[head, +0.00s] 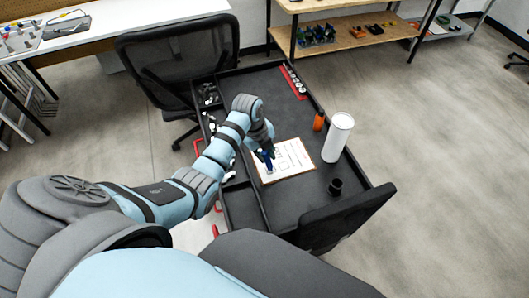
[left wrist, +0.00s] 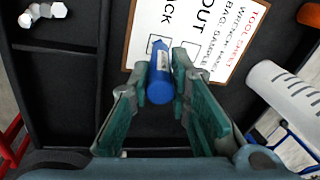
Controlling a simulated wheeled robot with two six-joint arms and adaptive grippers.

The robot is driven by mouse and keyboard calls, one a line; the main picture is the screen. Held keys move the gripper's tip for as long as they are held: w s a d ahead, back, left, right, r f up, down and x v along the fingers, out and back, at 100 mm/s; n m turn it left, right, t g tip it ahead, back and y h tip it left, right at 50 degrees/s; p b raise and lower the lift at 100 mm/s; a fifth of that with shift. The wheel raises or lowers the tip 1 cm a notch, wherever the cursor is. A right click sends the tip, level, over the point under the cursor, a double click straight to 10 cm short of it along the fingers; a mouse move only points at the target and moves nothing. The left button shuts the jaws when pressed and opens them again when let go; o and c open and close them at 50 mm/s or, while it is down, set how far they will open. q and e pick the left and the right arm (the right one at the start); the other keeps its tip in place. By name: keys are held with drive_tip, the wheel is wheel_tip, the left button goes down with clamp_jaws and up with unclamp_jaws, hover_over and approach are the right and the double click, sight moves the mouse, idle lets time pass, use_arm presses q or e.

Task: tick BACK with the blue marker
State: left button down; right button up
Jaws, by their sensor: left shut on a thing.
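The blue marker (head: 268,164) is held by my left gripper (head: 265,152) over the left part of the white tool sheet (head: 296,157). In the left wrist view the blue marker (left wrist: 160,72) sits between the two fingertips (left wrist: 162,84), its far end over the sheet (left wrist: 206,24). The sheet shows printed lines, checkboxes, the word OUT and the letters ACK. I cannot tell whether the marker's tip touches the paper. My right gripper is not in view.
The sheet lies on a brown board on the dark tray table (head: 262,85). To its right stand a white cylinder (head: 338,138), an orange object (head: 319,121) and a small black cup (head: 335,187). Small white parts (left wrist: 42,12) lie in a side compartment.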

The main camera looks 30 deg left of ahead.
use_arm(q)
drive_tip(key=shift+s, duration=0.1)
drive_tip(key=shift+w+d+v, duration=0.15)
drive_tip(key=shift+w+v, duration=0.05)
drive_tip(key=shift+v, duration=0.95)
drive_tip(key=shift+w+d+v, duration=0.15)
drive_tip(key=shift+v, duration=1)
drive_tip(key=shift+w+d+v, duration=0.15)
drive_tip(key=shift+w+v, duration=0.05)
drive_tip(key=shift+v, duration=0.9)
drive_tip(key=shift+w+r, duration=0.1)
drive_tip(key=shift+r, duration=0.05)
